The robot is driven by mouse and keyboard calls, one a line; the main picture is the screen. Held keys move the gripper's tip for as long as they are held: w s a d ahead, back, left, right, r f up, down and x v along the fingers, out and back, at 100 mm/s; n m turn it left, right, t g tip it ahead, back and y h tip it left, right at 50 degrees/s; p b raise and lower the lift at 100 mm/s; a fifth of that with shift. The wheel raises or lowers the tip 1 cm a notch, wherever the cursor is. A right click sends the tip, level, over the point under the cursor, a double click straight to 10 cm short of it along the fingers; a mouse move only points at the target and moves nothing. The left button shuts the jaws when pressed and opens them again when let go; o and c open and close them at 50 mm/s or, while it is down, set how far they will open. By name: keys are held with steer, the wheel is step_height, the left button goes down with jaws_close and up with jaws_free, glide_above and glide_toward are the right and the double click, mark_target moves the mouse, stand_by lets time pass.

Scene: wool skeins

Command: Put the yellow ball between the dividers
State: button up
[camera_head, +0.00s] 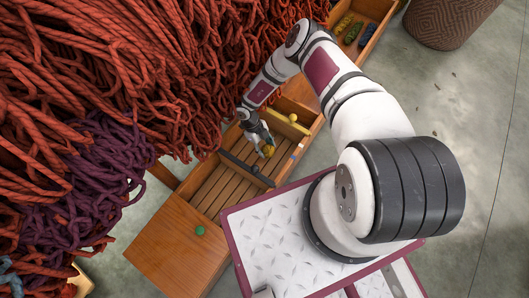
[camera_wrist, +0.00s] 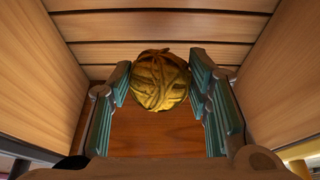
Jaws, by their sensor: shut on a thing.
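In the head view the ball (camera_head: 268,150) is partly covered by my gripper (camera_head: 264,146). In the wrist view pale wood walls (camera_wrist: 45,75) rise on both sides of the fingers, with slats beyond. I cannot tell if the ball touches the floor.
A wooden box end (camera_head: 175,258) with a green knob (camera_head: 200,231) lies at the near left. Thick red wool (camera_head: 90,60) hangs close along the tray's left, with purple wool (camera_head: 90,190) below. A crate of skeins (camera_head: 357,30) and a woven basket (camera_head: 445,22) stand at the top right.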

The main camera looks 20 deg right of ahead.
mark_target(265, 152)
steer(key=shift+w+f+b, duration=0.1)
steer(key=shift+f+b, duration=0.7)
steer(key=shift+f, duration=1.35)
steer(key=shift+f, duration=0.1)
steer(key=o, duration=1.1)
steer(key=p+v, duration=0.2)
steer(key=v, duration=0.5)
steer(key=shift+r, duration=0.35)
steer(key=shift+a, duration=0.1)
